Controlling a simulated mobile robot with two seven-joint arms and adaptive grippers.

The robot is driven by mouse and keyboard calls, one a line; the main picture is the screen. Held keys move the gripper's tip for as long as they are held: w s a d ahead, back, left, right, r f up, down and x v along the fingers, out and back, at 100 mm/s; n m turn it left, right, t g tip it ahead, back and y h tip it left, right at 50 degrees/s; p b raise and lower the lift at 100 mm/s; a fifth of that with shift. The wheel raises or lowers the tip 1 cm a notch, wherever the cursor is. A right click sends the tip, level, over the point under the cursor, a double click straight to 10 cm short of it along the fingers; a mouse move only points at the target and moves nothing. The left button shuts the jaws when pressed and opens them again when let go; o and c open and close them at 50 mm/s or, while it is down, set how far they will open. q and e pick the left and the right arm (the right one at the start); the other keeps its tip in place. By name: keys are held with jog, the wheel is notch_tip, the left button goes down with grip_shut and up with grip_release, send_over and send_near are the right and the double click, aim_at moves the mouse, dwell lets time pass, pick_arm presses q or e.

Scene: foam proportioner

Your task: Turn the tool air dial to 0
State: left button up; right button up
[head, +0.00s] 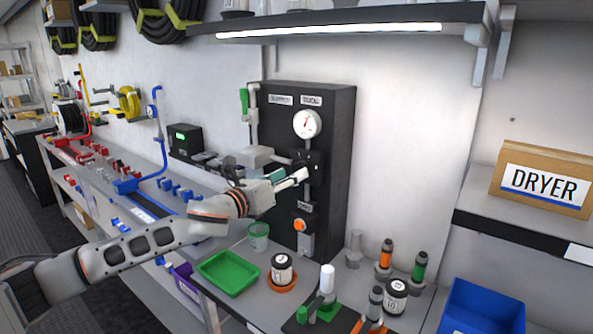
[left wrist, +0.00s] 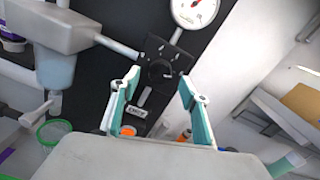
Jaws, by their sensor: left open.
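A black dial on a square black block (head: 312,163) sits on the dark upright panel (head: 333,130), on the pipe below a round white gauge (head: 307,123). The dial (left wrist: 161,72) shows in the left wrist view, centred beyond and between my finger ends; its setting is too small to read. My left gripper (head: 297,178) is open and empty, pointed at the dial from the left front. In the left wrist view its two teal-and-white fingers (left wrist: 160,84) stand apart either side of the dial, and I cannot tell whether they touch it. My right gripper is not in view.
An orange knob (head: 299,225) is lower on the panel; a green-handled valve (head: 244,101) is at its upper left. A grey filter housing (head: 254,157) is left of the dial. Below are a green tray (head: 228,272), a jar (head: 282,268) and several bottles. A lit shelf hangs above.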

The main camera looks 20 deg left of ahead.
pick_arm(q)
jog(key=shift+x, duration=1.8)
jog(key=c, duration=1.1)
